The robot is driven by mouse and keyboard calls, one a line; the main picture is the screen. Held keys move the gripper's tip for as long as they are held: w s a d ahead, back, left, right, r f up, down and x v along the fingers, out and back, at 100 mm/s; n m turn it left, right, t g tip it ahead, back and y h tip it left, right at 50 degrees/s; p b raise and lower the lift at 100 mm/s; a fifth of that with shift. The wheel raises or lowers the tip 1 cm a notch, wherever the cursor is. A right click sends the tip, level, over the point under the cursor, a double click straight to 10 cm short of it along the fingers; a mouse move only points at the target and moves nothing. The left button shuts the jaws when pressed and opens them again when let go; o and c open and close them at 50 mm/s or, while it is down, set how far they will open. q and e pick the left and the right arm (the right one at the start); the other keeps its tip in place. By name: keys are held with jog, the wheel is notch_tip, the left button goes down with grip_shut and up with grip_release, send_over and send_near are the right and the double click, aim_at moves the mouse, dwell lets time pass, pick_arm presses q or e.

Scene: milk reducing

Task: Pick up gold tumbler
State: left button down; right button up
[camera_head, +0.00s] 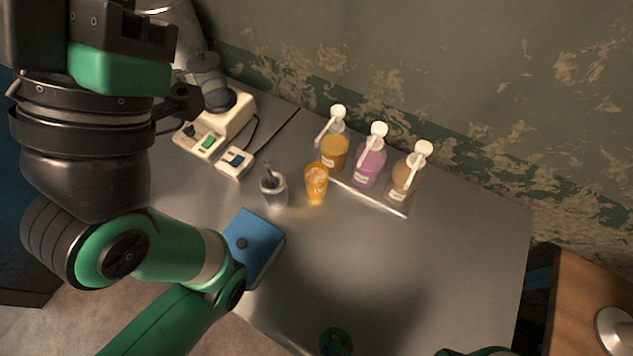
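The gold tumbler (316,184) stands upright on the grey metal table, left of centre and in front of the pump bottles. It looks orange-gold and patterned. Nothing touches it from my arms. My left arm fills the left side of the view, bent up at the elbow. I make out no fingertips of my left gripper. My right gripper does not show; only small green parts, seemingly of my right arm, appear at the bottom edge.
A grey metal cup with a stick (273,188) stands just left of the tumbler. Three pump bottles, yellow (334,152), purple (368,167) and brown (401,184), stand behind. A white device (216,128), a small box (235,163) and a blue slab (256,237) lie left.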

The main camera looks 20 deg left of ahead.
pick_arm(q)
jog(key=c, duration=1.5)
grip_release()
jog(key=shift+c, duration=0.2)
jog(key=o, duration=1.5)
